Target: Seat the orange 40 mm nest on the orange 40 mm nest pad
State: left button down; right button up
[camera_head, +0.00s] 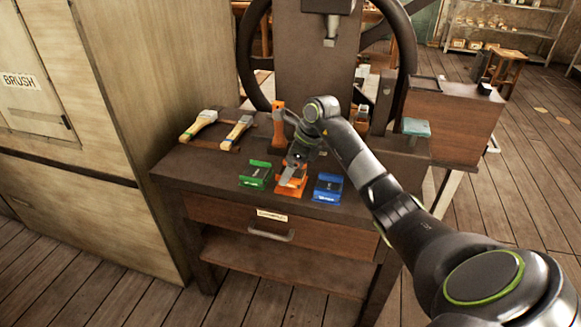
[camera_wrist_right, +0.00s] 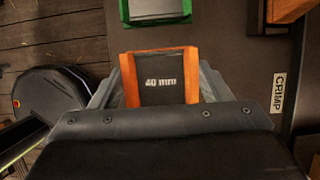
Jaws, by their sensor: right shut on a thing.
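The orange nest, marked "40 mm" (camera_wrist_right: 160,80), sits between the jaws of my right gripper (camera_wrist_right: 160,95) in the right wrist view. In the head view the nest (camera_head: 291,186) shows under my right gripper (camera_head: 294,167), between the green and blue nests at the bench front. The gripper is shut on it; I cannot tell whether it touches the bench. An upright orange piece (camera_head: 278,118) stands farther back by the press. I cannot make out the orange nest pad for certain. My left gripper is not in view.
The green nest (camera_head: 256,175) is left of the orange one, the blue nest (camera_head: 328,188) right. Two wooden-handled tools (camera_head: 236,132) lie at the bench's back left. The press column (camera_head: 318,70) and handwheel (camera_head: 244,50) rise behind. A tall cabinet (camera_head: 140,100) stands left.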

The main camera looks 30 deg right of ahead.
pick_arm(q)
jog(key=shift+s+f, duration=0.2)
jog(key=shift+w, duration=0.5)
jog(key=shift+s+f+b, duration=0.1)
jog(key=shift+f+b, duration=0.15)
jog(key=shift+b, duration=0.2)
pick_arm(e)
jog(key=shift+f, duration=0.3)
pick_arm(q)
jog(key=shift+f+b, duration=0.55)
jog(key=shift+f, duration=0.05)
pick_arm(e)
jog(key=shift+f, duration=0.75)
jog(key=o, duration=1.4)
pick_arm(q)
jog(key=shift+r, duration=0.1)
